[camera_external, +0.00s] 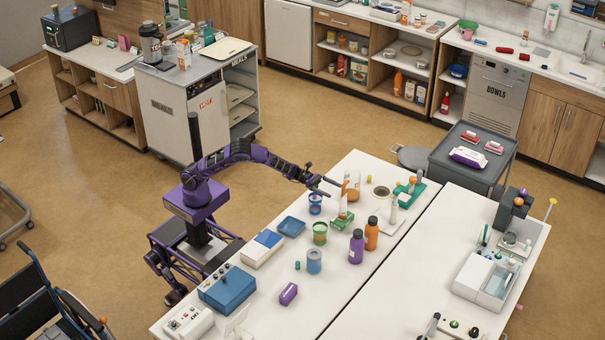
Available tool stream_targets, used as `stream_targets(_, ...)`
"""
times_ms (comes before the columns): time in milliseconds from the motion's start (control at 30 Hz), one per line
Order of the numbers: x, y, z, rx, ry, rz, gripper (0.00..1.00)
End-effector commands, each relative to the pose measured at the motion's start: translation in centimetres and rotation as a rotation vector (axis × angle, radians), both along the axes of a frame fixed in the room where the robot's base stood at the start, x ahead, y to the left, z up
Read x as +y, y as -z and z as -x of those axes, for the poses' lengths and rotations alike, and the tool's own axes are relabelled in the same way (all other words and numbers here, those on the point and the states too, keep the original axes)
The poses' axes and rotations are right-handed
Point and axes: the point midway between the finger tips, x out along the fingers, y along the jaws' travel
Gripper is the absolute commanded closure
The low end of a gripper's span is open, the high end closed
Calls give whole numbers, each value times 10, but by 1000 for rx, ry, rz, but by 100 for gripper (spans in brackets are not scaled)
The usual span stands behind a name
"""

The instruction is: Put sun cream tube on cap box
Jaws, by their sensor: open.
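My gripper (332,187) is open at the end of my purple arm, above the long white table (345,283). Its fingertips point right, close to a slim upright item with an orange top (344,193), perhaps the sun cream tube. I cannot tell whether they touch it. That item stands at or on a small green and white box (343,222). A small purple box (288,293) lies nearer the front of the table. Labels are too small to read, so I cannot tell which box is the cap box.
A purple bottle (356,247) and an orange bottle (371,234) stand right of the green and white box. A green-banded jar (320,233), a blue cup (315,204) and a blue tray (291,226) are to its left.

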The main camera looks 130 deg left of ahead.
Motion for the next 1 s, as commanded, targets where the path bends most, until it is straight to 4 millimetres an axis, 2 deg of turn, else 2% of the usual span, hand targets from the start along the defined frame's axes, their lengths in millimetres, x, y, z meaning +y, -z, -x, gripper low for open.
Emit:
stream_targets(100,0,1,23,1,-2,2,0)
stream_targets(300,0,0,44,1,0,0,0)
stream_targets(733,0,-2,47,-4,1,16,0)
stream_targets(867,1,-15,40,-35,2,157,0)
stream_targets(1000,2,-48,24,-109,26,483,0)
